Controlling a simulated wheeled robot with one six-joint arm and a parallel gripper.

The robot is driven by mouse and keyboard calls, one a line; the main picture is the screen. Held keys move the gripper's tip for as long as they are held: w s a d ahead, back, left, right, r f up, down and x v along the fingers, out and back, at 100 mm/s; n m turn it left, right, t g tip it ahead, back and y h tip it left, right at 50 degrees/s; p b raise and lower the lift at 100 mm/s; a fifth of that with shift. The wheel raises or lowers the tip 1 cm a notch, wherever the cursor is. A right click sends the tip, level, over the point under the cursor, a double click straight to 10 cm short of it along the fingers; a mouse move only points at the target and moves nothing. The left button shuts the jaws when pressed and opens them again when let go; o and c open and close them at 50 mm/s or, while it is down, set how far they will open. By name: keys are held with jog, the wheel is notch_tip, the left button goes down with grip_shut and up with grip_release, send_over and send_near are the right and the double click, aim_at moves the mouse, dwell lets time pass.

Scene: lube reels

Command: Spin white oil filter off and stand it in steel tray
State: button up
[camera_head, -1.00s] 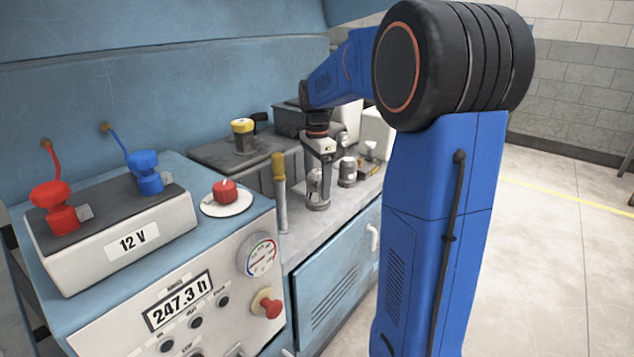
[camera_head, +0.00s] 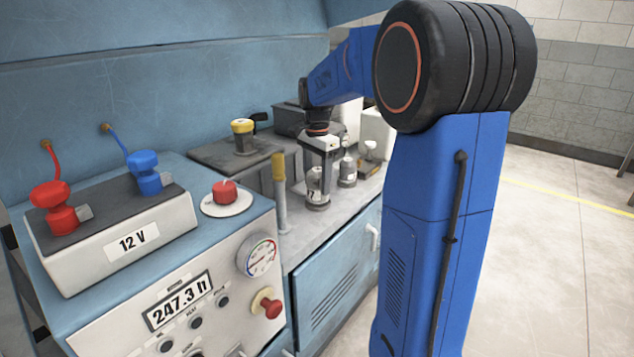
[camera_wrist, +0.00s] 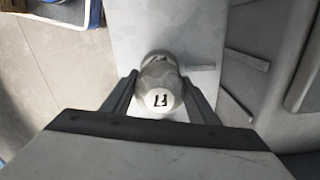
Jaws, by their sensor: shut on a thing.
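The white oil filter (camera_head: 317,182) stands upright on the grey ledge, above a dark round base. In the wrist view, the pale rounded filter (camera_wrist: 160,84) shows a dark mark on its near end. My gripper (camera_head: 318,167) points down from above, with its fingers on both sides of the filter. In the wrist view, my gripper (camera_wrist: 160,97) is shut on the filter. The filter's lower joint is too small to tell whether its thread is engaged. I cannot make out the steel tray for certain.
A second small grey canister (camera_head: 347,173) stands close to the right of the filter. A yellow-topped tube (camera_head: 280,190) rises to its left. The control box (camera_head: 165,290) fills the front left. Pale containers (camera_head: 378,130) stand behind.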

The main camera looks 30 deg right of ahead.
jog(key=shift+r, duration=3.45)
